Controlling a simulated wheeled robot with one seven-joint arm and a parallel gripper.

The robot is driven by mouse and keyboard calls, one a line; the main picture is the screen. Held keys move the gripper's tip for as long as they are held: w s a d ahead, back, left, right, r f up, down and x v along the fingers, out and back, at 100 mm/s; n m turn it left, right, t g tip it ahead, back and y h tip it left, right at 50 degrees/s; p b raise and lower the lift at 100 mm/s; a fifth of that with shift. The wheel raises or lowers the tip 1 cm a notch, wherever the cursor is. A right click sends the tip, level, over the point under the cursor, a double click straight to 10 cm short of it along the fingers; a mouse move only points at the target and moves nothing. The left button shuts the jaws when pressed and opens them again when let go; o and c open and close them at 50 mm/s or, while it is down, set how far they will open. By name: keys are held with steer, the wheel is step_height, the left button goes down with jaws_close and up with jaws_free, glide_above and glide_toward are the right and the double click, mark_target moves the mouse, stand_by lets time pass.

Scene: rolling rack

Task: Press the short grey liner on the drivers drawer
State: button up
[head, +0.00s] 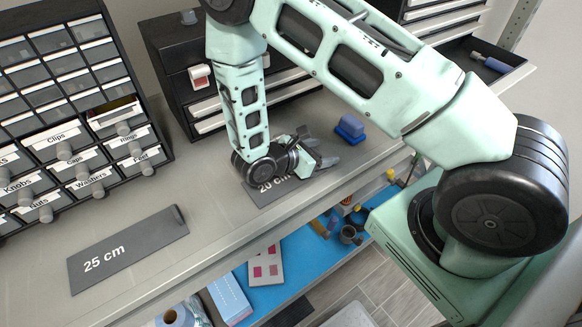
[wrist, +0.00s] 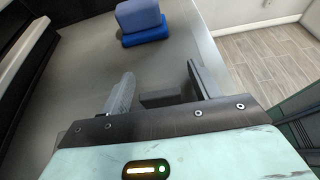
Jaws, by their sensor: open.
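The short grey liner (head: 288,194), marked "20 cm", lies on the bench top, partly hidden under my wrist and gripper. My gripper (head: 319,148) is low over the liner's far right part, with its fingers pointing right; I cannot tell whether it touches. A longer grey liner (head: 140,246), marked "25 cm", lies at left with one end curled up. An open drawer (head: 516,76) at the upper right holds a blue-handled tool (head: 490,63); I cannot read any drivers label there.
A blue block (head: 350,129) stands beyond my fingertips, also in the wrist view (wrist: 138,18). A small-parts cabinet (head: 75,110) stands at left, a black drawer chest (head: 180,75) behind. A blue lower shelf (head: 285,282) holds several items below the bench edge.

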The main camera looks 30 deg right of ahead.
steer(key=c, duration=1.1)
steer(key=shift+r, duration=0.1)
